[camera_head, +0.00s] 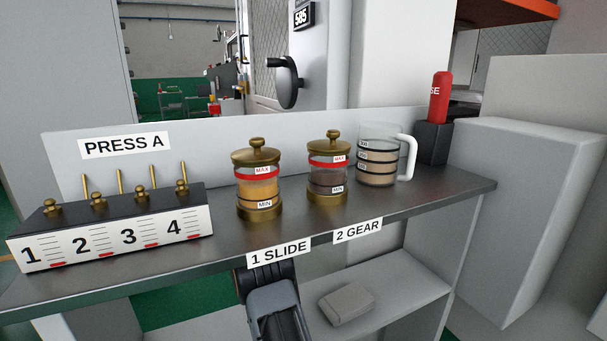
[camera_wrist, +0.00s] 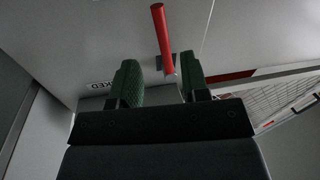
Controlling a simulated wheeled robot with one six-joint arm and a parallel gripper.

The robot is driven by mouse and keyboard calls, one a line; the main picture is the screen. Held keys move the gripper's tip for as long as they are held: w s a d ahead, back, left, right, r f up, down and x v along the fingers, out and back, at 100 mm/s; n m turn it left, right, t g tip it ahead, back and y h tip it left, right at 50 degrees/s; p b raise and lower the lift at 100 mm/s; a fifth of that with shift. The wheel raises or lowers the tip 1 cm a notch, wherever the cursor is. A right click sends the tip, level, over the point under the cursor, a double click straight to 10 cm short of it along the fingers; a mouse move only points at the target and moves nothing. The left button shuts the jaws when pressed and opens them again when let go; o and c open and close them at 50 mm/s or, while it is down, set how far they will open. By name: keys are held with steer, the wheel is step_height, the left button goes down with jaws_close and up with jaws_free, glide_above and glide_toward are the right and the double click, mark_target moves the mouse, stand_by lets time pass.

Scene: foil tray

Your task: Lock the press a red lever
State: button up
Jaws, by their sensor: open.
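A red lever (camera_wrist: 161,35) shows in the wrist view, a round bar slanting up from a small grey mount on a pale panel. My gripper (camera_wrist: 161,72) is open, with its two green-padded fingers on either side of the lever's lower end in the picture. Gaps show between the lever and both fingers, and nothing is held. A white label (camera_wrist: 100,85) ending in "KED" is on the panel left of the fingers, partly hidden. In the head view the lever and fingers are not visible. The sign PRESS A (camera_head: 124,145) stands on the backboard there.
The metal shelf (camera_head: 300,226) holds a numbered block (camera_head: 120,240), two brass-lidded jars (camera_head: 258,185) (camera_head: 328,177) and a clear jug (camera_head: 375,175). A red cylinder (camera_head: 438,98) stands in a black holder at right. A grey block (camera_head: 345,303) lies on the lower shelf.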

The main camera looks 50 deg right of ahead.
steer(key=d, duration=0.2)
steer(key=s+d, duration=0.1)
steer(key=d, duration=0.5)
steer(key=shift+s+d, duration=0.25)
jaws_close()
